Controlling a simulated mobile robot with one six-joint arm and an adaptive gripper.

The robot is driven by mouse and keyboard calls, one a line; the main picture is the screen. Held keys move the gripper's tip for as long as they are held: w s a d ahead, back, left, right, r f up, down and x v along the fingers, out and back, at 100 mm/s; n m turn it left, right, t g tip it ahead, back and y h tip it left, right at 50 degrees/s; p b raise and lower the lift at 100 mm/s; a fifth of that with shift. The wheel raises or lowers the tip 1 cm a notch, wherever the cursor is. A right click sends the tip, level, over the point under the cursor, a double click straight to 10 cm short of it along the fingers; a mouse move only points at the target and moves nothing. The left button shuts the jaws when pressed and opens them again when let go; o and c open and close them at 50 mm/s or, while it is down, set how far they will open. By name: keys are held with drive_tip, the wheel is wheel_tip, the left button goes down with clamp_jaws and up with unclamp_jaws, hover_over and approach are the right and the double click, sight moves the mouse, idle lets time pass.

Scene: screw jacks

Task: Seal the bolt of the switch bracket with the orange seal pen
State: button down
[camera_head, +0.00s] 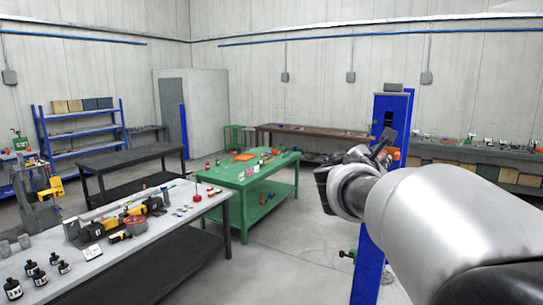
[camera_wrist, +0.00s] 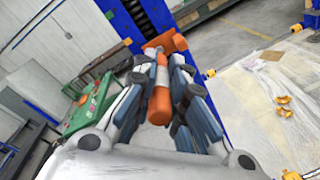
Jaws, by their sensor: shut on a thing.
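My gripper (camera_head: 380,148) is raised in front of a blue column (camera_head: 369,262) at the right of the head view. In the wrist view my gripper (camera_wrist: 163,68) is shut on the orange seal pen (camera_wrist: 159,104), an orange cylinder with a pale band, lying lengthwise between the fingers. Its far end points towards an orange part (camera_wrist: 166,42) by the blue column (camera_wrist: 186,48). I cannot tell whether pen and orange part touch. A small grey box (camera_head: 393,87) tops the column. I cannot make out the switch bracket or its bolt; my arm hides part of the column.
A green table (camera_head: 256,188) with small items stands in the middle. A grey-topped bench (camera_head: 180,222) with tools and black bottles is front left. A long bench (camera_head: 455,155) runs along the back right.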

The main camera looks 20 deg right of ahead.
drive_tip(key=shift+w+d+b, duration=0.35)
drive_tip(key=shift+w+d, duration=0.1)
drive_tip(key=shift+d, duration=0.1)
idle(1.3)
idle(0.3)
drive_tip(key=b+v, duration=0.1)
drive_tip(key=v, duration=0.6)
drive_tip(key=shift+r, duration=0.1)
idle(0.5)
